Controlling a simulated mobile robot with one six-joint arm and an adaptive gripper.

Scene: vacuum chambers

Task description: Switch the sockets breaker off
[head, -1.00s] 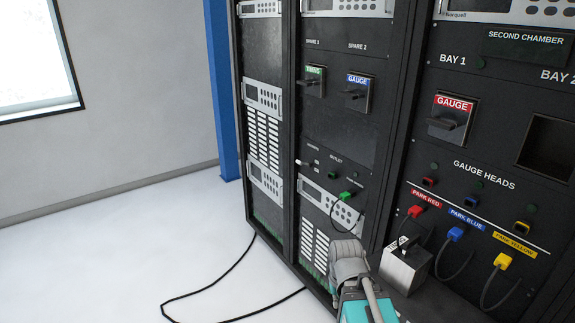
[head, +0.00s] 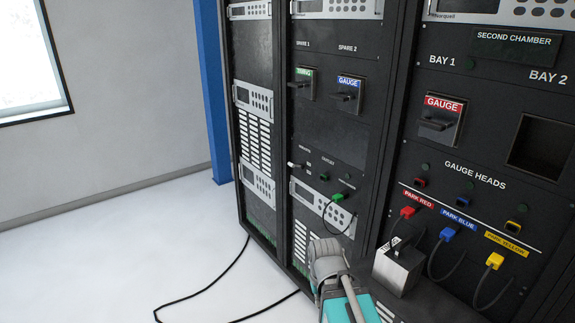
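No label reading "sockets" can be read in the head view, so I cannot tell which part is the sockets breaker. The middle rack has a row of small controls with labels too small to read, including a small pale-tipped lever (head: 294,165). A green plug (head: 339,197) with a black cable sits at the lower right of that row. My arm shows at the bottom centre, in front of the racks' lower part, as a grey joint and a teal link. My gripper's fingers do not show.
Above the controls are a green-labelled module (head: 304,84) and a blue gauge module (head: 347,95). The right rack holds a red gauge module (head: 441,121) and parked red, blue and yellow plugs. A metal box (head: 397,268) stands low before it. A black cable (head: 205,303) crosses the open floor at left.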

